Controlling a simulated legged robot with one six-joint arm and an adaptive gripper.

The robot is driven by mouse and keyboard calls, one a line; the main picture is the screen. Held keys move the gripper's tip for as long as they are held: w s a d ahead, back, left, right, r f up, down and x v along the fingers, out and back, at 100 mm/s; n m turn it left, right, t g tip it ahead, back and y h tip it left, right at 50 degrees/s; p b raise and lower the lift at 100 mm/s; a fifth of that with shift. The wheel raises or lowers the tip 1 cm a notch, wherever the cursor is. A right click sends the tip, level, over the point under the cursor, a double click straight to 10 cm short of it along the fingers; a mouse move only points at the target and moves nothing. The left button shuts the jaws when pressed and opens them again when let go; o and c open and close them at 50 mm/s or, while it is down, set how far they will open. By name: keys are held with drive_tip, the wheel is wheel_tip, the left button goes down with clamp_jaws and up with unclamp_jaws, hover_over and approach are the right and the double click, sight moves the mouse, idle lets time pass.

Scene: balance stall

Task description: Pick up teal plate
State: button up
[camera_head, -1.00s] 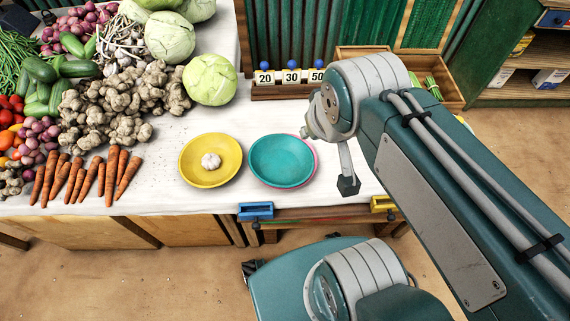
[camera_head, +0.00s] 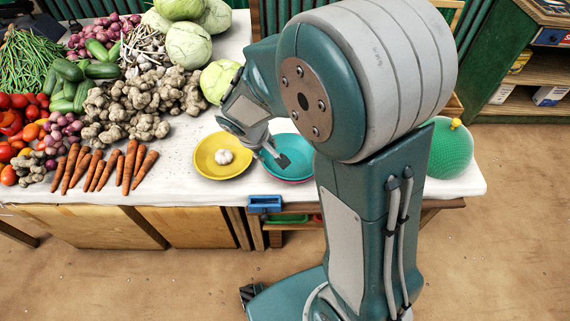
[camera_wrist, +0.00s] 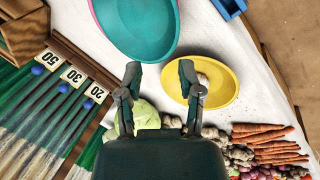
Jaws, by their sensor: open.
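The teal plate (camera_head: 297,166) is a round shallow dish on the white table. It rests on a pink one (camera_head: 290,181), whose rim shows beneath it; my arm hides its right part. In the wrist view the teal plate (camera_wrist: 137,22) is at the top, cut off by the frame edge. My gripper (camera_head: 272,152) is over the left side of the teal plate in the head view. Its two fingers (camera_wrist: 160,76) are spread with nothing between them. I cannot tell its exact height above the plate.
A yellow plate (camera_head: 207,169) with a garlic bulb (camera_head: 224,156) is just left of the teal plate. Carrots (camera_head: 108,168), ginger (camera_head: 140,95) and cabbages (camera_head: 188,45) fill the table's left. A green ball-like thing (camera_head: 450,152) is at the right. Number tags (camera_wrist: 73,74) stand behind.

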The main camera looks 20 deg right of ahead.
drive_tip(key=shift+n, duration=0.4)
drive_tip(key=a+x, duration=0.1)
drive_tip(key=x, duration=0.3)
drive_tip(key=a+x, duration=0.1)
drive_tip(key=x, duration=0.3)
drive_tip(key=a+f+x, duration=0.1)
drive_tip(key=x, duration=0.3)
drive_tip(key=shift+d+f, duration=0.1)
drive_tip(key=shift+f, duration=0.05)
drive_tip(key=shift+w+d+f, duration=0.1)
drive_tip(key=shift+d+f, duration=0.2)
drive_tip(key=shift+f, duration=0.1)
clamp_jaws()
